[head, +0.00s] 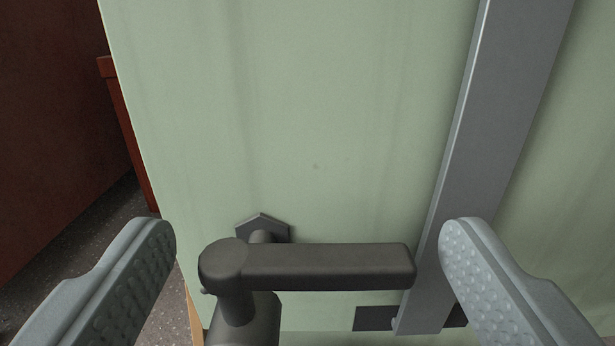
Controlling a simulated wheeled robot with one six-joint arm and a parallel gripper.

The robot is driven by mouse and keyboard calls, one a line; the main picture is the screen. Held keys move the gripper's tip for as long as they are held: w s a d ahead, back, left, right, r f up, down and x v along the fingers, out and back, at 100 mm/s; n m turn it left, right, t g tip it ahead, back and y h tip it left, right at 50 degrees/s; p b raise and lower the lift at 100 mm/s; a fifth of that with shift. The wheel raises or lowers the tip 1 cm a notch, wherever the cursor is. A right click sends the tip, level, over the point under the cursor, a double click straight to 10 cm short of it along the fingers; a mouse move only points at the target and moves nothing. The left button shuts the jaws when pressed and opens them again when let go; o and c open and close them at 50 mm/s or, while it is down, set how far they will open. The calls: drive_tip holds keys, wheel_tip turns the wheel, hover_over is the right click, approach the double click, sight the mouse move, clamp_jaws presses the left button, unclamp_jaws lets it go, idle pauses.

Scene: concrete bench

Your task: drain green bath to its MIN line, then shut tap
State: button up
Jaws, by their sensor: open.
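The pale green bath (300,130) fills most of the head view as an upright wall. A dark grey tap with a lever handle (330,267) sticks out low on this wall, in front of a hexagonal fitting (263,226). The lever lies level across the picture, pointing right from its pivot. My gripper (307,245) is open, with one finger left of the lever and one right of its tip. I cannot tell whether the fingers touch it. The MIN line, the liquid level and the tap's outlet are not in view.
A grey upright strip (490,150) runs down the green wall at the right, close to the lever's tip. A dark plate (376,318) sits low behind it. A reddish-brown body (60,120) stands at the left, with speckled dark floor (110,245) between.

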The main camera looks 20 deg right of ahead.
drive_tip(key=shift+x, duration=1)
drive_tip(key=shift+c, duration=0.2)
drive_tip(key=c, duration=0.9)
drive_tip(key=shift+s+a+m+g+h, duration=0.1)
drive_tip(key=shift+m+g+h, duration=0.2)
drive_tip(key=shift+m+h, duration=0.3)
drive_tip(key=shift+s+a+m+g+h, duration=0.15)
drive_tip(key=shift+m+g+h, duration=0.45)
drive_tip(key=shift+h, duration=0.45)
drive_tip(key=shift+s+m+g+h, duration=0.1)
drive_tip(key=shift+m+g+h, duration=0.3)
drive_tip(key=shift+m+h, duration=0.5)
drive_tip(key=shift+s+a+m+g+h, duration=0.1)
drive_tip(key=shift+s+m+g+h, duration=0.1)
drive_tip(key=shift+m+g+h, duration=0.85)
drive_tip(key=shift+s+a+m+g+h, duration=0.15)
drive_tip(key=shift+m+g+h, duration=0.6)
drive_tip(key=shift+g+h, duration=0.5)
drive_tip(key=shift+r, duration=0.1)
